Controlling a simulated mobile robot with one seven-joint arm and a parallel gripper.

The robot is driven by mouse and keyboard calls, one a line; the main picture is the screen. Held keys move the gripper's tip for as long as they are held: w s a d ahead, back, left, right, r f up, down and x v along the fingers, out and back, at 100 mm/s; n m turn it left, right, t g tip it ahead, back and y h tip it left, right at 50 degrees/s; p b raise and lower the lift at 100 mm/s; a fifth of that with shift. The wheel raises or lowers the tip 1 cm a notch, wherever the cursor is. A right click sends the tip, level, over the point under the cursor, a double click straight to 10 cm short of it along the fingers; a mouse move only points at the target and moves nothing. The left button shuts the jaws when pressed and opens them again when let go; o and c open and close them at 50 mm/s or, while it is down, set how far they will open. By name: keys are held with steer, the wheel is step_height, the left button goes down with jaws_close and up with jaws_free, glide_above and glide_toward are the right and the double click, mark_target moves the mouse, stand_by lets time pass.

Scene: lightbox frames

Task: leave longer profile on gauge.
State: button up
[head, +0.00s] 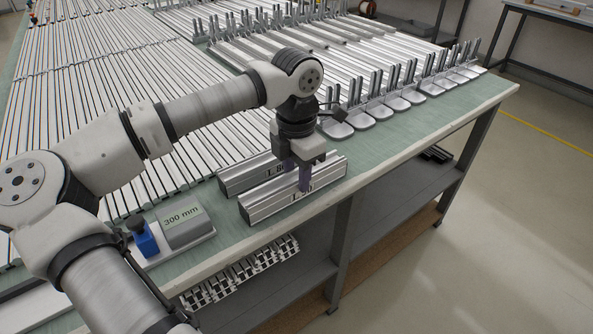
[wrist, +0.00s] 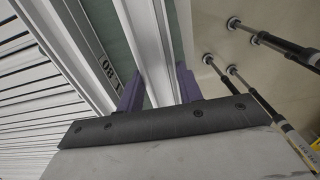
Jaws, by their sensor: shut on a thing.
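Two silver aluminium profiles lie side by side near the bench's front edge. The rear profile (head: 235,178) has a label reading about "L 80", partly hidden by my gripper; it also shows at left in the wrist view (wrist: 75,60). The front profile (head: 265,203) has a label that looks like "L 90". My gripper (head: 297,182) is shut on the front profile, its purple fingers on both sides of it in the wrist view (wrist: 158,88). I cannot tell whether it is lifted. The gauge (head: 186,228), a grey block marked "300 mm" beside a blue part (head: 145,240), stands left on a light plate.
Many long profiles (head: 70,90) cover the bench's left and back. A row of upright metal holders with rounded feet (head: 411,96) lines the right side. A green bench strip (head: 400,125) is free there. A lower shelf (head: 400,190) runs underneath.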

steer(key=o, duration=1.3)
